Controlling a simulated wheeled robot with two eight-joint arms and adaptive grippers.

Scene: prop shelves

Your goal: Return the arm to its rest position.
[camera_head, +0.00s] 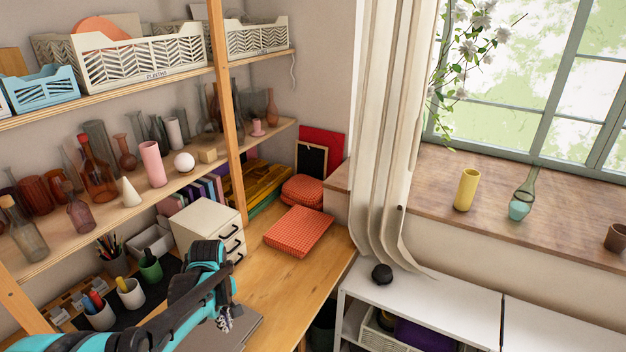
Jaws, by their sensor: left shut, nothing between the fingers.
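My left arm comes in from the bottom left over the wooden desk (290,285). My left gripper (226,322) points down near the desk's front part, above a grey flat item (243,334). Its fingers look small and close together, shut with nothing visible between them. My right gripper does not show.
A white drawer box (190,222) and orange boxes (300,231) stand behind the arm. Pen cups (131,293) are left of it. Shelves with vases and a pink cylinder (152,164) rise behind. A black ball (382,274) sits on the white cabinet (455,305) at right.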

